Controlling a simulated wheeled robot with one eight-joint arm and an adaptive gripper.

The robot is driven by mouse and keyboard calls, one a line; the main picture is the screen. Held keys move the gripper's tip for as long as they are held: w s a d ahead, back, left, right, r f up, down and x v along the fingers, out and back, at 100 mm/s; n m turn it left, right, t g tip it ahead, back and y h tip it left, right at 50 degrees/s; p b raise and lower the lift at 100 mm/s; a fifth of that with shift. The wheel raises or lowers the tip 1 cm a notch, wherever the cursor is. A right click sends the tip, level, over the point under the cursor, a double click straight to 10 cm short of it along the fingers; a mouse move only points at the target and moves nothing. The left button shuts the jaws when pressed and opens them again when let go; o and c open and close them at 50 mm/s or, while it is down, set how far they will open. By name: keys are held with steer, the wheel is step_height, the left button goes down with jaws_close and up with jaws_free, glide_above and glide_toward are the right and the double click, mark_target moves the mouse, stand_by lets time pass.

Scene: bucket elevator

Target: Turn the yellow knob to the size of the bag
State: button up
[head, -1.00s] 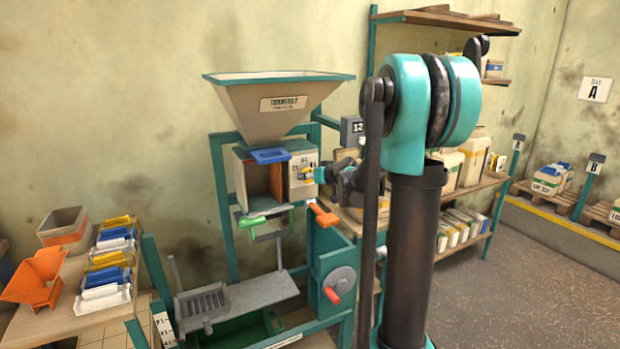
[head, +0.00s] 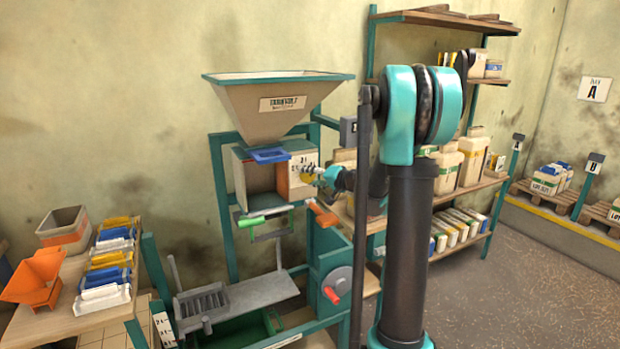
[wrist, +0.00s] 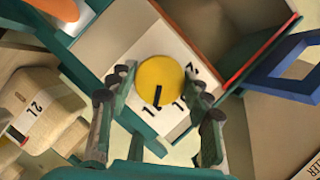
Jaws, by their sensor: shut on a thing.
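The yellow knob (wrist: 160,78) is on the pale numbered dial face (wrist: 137,45) of the machine's box. A black pointer line on the knob points down in the wrist view, near a "1" mark. My gripper (wrist: 157,95) has its fingers on either side of the knob and is shut on it. In the head view my gripper (head: 320,177) is at the box's right front and partly covers the knob (head: 307,179). No bag is seen under the box's opening. Small bags in white, blue and yellow (head: 108,270) lie on the left table.
A hopper (head: 278,100) stands above the box. Green (head: 250,222) and orange (head: 322,214) handles stick out below it, and a red-handled crank (head: 332,294) is lower right. A "2L" container (wrist: 40,110) is near my gripper. Shelves (head: 480,190) stand behind my arm.

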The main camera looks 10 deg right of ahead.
steer(key=shift+m, duration=0.4)
steer(key=o, duration=1.1)
steer(key=shift+o, duration=0.2)
steer(key=shift+d, duration=0.1)
steer(key=v, duration=1.2)
steer(key=shift+f, duration=0.15)
